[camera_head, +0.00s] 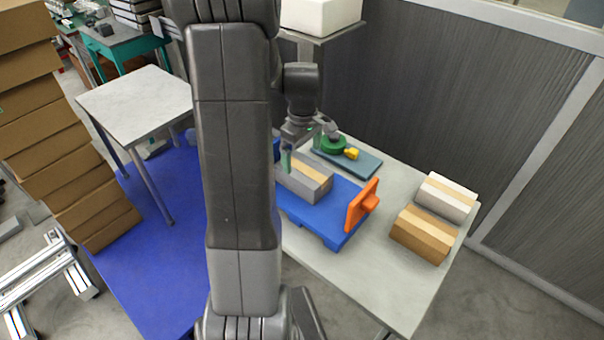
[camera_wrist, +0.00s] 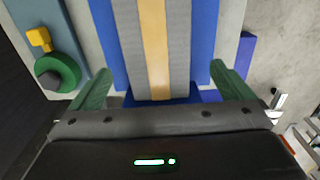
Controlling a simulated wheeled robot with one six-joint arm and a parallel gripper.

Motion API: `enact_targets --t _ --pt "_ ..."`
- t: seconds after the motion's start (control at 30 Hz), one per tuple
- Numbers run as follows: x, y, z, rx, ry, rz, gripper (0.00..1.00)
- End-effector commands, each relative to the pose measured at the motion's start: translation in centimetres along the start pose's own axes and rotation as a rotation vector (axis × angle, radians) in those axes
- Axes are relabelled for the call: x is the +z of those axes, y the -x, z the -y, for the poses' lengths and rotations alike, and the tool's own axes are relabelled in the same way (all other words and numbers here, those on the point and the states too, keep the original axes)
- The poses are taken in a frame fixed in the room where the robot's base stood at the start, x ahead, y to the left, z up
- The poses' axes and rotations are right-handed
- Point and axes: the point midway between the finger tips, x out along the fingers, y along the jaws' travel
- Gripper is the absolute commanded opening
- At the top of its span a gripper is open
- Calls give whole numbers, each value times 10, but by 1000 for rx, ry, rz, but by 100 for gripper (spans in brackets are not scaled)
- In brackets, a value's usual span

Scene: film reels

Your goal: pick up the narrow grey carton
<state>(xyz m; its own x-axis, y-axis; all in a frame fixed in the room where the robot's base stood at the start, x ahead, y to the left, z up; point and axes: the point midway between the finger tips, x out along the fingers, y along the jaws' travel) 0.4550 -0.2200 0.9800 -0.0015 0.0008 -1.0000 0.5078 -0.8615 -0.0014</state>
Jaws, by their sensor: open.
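The narrow grey carton (camera_head: 306,179) with a tan tape stripe lies on a blue platform (camera_head: 332,196) on the table. In the wrist view the carton (camera_wrist: 184,50) runs up the middle of the picture, between the two green fingers. My gripper (camera_head: 301,158) is over the carton's far end in the head view. My gripper (camera_wrist: 158,88) is open, with a finger to either side of the carton and gaps between. I cannot tell how far the fingertips reach down beside it.
An orange upright piece (camera_head: 360,205) stands at the platform's right end. Behind lies a teal board (camera_head: 357,163) with a green disc (camera_head: 333,144) and a yellow piece (camera_head: 352,153). A white carton (camera_head: 448,196) and a brown carton (camera_head: 421,235) stand at the table's right.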

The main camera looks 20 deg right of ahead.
Motion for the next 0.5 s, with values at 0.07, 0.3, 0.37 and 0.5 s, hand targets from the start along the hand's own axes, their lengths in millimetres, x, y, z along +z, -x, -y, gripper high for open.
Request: enact_targets --t 0.07,0.3,0.37,0.5 --pt "0 -11 0 -3 0 2 100" --pt "0 -26 0 -1 -1 1 100" --pt "0 -31 -1 -2 -1 1 100" --pt "0 -49 -4 -3 -1 2 100"
